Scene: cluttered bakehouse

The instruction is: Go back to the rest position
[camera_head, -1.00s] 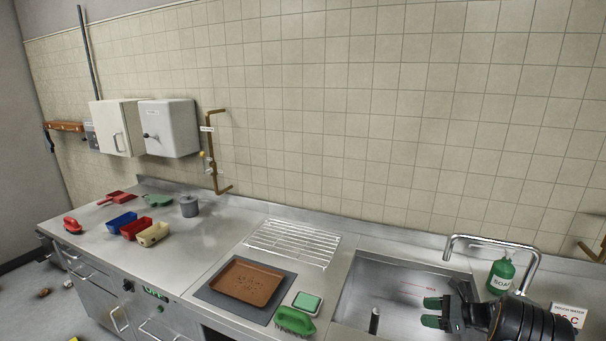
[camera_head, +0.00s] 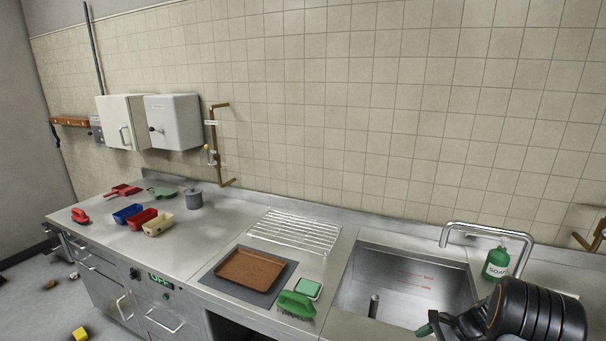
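My gripper (camera_head: 430,324) is at the bottom right, in front of the sink's front right corner. My dark arm reaches in from the right edge. Dark green fingertip parts show, but the fingers overlap in this view and the gap between them is hidden. Nothing is seen held in the gripper.
The sink (camera_head: 385,285) lies left of my gripper, with a tap (camera_head: 490,228) and a green soap bottle (camera_head: 497,262) behind my arm. A green brush (camera_head: 296,304), green-topped sponge (camera_head: 308,288), brown tray (camera_head: 250,277) and wire rack (camera_head: 295,232) lie further left.

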